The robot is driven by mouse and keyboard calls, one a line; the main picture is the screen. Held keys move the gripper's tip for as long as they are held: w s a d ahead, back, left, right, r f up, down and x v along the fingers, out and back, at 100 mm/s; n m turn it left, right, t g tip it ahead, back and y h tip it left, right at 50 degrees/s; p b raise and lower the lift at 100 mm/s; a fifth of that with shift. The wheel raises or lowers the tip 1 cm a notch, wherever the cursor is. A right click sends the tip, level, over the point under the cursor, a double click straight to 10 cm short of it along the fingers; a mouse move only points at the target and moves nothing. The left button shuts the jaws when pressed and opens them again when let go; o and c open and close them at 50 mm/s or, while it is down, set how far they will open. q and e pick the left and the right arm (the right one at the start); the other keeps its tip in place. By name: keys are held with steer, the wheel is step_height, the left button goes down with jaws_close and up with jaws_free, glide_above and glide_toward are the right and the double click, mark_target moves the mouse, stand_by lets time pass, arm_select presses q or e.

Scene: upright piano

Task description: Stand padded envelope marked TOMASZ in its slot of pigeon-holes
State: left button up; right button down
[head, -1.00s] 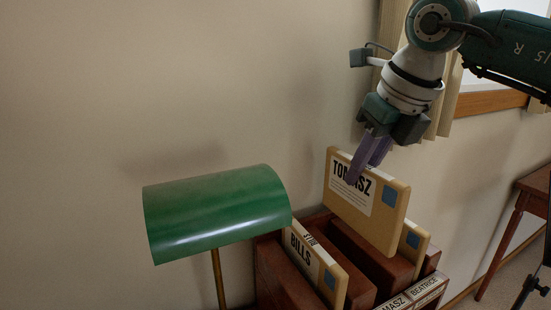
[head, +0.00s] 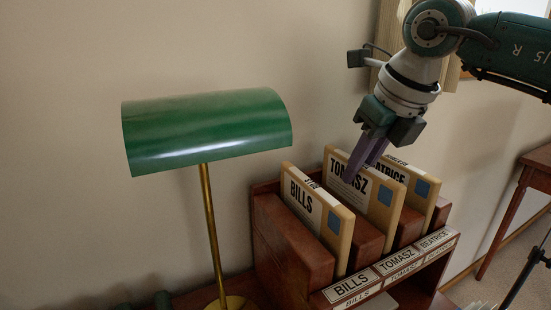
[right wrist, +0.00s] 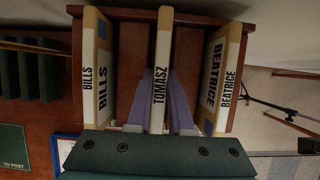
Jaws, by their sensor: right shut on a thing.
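The tan padded envelope marked TOMASZ (head: 384,205) stands upright in the middle slot of the wooden pigeon-holes (head: 284,240), between the BILLS and BEATRICE envelopes. My right gripper (head: 366,160) is shut on its top edge. In the right wrist view the purple fingers (right wrist: 168,105) lie on both sides of the TOMASZ envelope (right wrist: 161,70). The slot's front label, TOMASZ (head: 397,260), lies in line with the envelope. Whether its bottom touches the slot floor is hidden. My left gripper is not in view.
The BILLS envelope (head: 318,215) stands in the left slot and the BEATRICE envelope (head: 424,190) in the right one. A green lamp (head: 207,130) on a brass stem stands left of the pigeon-holes. The wall is close behind.

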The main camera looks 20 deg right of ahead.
steer(key=shift+f, duration=0.1)
steer(key=c, duration=0.7)
jaws_free()
steer(key=shift+c, duration=0.2)
steer(key=v, duration=1)
steer(key=shift+s, duration=0.1)
